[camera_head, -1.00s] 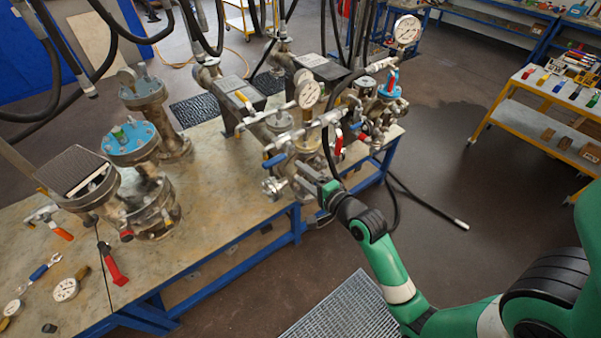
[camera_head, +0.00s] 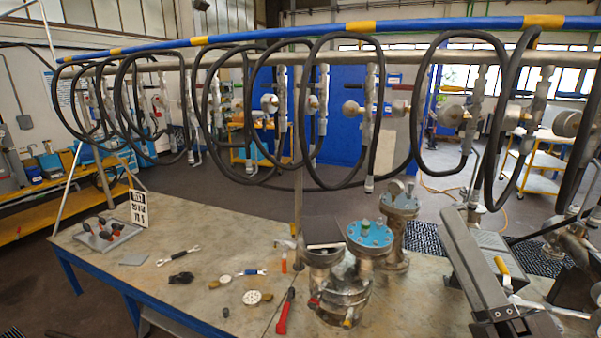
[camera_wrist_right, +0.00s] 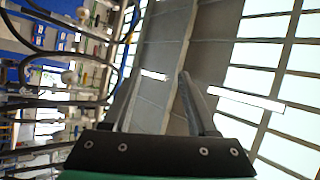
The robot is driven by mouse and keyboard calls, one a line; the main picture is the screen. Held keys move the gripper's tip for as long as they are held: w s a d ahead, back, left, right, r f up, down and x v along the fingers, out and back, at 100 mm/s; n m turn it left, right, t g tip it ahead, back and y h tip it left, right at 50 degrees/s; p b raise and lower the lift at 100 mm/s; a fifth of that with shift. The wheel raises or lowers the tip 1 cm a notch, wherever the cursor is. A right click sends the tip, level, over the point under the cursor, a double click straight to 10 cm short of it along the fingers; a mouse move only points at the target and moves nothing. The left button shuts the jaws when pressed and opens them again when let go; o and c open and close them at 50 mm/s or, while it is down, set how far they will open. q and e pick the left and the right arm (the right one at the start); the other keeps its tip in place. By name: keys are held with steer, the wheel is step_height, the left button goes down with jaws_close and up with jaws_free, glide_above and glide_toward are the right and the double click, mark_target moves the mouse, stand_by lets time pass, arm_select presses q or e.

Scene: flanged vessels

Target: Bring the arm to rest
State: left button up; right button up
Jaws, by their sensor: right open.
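My right gripper (camera_head: 475,238) stands at the lower right of the head view, fingers pointing up, in front of the right part of the workbench (camera_head: 190,235). Its two dark grey fingers are apart, with nothing between them. In the right wrist view, the gripper (camera_wrist_right: 160,76) is also open and empty, and the ceiling and bright windows lie behind its fingers. My left gripper is not in view.
Flanged vessels with blue tops (camera_head: 369,236) stand beside the gripper on the bench. Black hoses (camera_head: 340,185) hang in loops from an overhead rail. Tools and gauges lie loose on the bench. A sign (camera_head: 139,209) stands at its left end.

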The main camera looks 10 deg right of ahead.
steer(key=s+a+r+n+t+y, duration=0.2)
steer(key=s+a+r+n+t, duration=0.15)
steer(key=s+r+n, duration=0.65)
step_height(320, 180, up, 18)
steer(key=w+n+p, duration=0.2)
steer(key=p, duration=1.5)
steer(key=shift+w+r+n+g+p, duration=0.25)
steer(key=shift+w+n+g+p, duration=0.05)
steer(key=shift+n+g+p, duration=0.1)
steer(key=shift+a, duration=0.1)
